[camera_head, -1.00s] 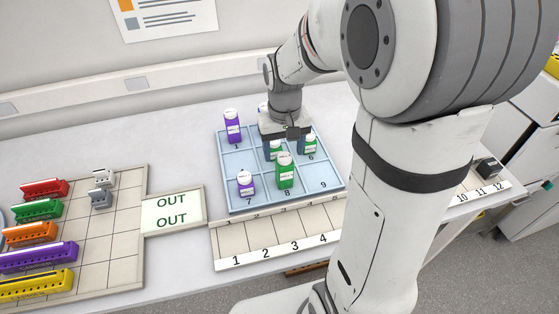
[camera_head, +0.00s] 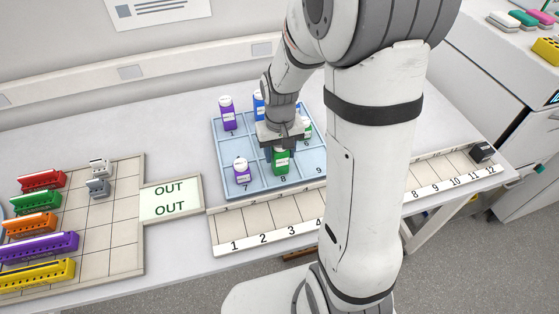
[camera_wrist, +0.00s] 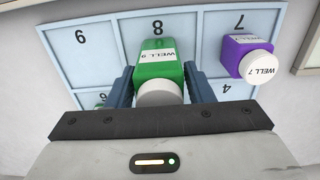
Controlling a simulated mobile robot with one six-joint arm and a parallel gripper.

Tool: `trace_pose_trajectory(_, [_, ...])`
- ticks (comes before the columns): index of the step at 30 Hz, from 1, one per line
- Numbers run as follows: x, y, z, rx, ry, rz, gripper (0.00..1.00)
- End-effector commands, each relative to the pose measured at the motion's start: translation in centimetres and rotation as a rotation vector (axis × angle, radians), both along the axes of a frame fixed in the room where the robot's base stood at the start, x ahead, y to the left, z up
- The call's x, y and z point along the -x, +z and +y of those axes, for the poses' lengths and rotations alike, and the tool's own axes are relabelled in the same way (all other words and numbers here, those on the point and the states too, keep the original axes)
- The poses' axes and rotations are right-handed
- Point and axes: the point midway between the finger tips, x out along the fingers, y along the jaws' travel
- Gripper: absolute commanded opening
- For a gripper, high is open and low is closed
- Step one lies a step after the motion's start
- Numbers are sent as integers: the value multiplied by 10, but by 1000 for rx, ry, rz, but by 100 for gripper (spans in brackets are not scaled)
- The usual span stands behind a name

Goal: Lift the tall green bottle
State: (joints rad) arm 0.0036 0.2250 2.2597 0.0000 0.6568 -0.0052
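The tall green bottle (camera_head: 281,163) stands upright in compartment 8 of the light-blue tray (camera_head: 222,158), its top partly hidden by my gripper (camera_head: 280,148) in the head view. In the wrist view the green bottle (camera_wrist: 159,65) has a white cap and a label reading WELL 9. My gripper (camera_wrist: 158,72) is open, with one dark-blue finger on each side of the bottle. Only slim gaps show between fingers and bottle. A shorter green bottle (camera_head: 306,129) stands behind and to the right, partly hidden by my arm.
A purple bottle (camera_head: 242,171) stands in compartment 7, left of the green one; another purple bottle (camera_head: 227,113) stands in compartment 1. A blue bottle (camera_head: 258,105) is at the back. A numbered rack (camera_head: 258,217) lies in front, and an OUT sign (camera_head: 171,198) at left.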

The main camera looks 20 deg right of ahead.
Motion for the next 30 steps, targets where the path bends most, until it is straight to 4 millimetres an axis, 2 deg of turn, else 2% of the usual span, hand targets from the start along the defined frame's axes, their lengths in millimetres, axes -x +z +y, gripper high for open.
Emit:
trace_pose_trajectory(2, [0, 0, 0, 0, 0, 0, 41])
trace_pose_trajectory(11, [0, 0, 0, 0, -1, 0, 16])
trace_pose_trajectory(20, [0, 5, -1, 0, -1, -1, 15])
trace_pose_trajectory(23, [-1, 17, -1, 0, -1, -5, 15])
trace_pose_trajectory(30, [-1, 66, -1, 0, -2, -6, 15])
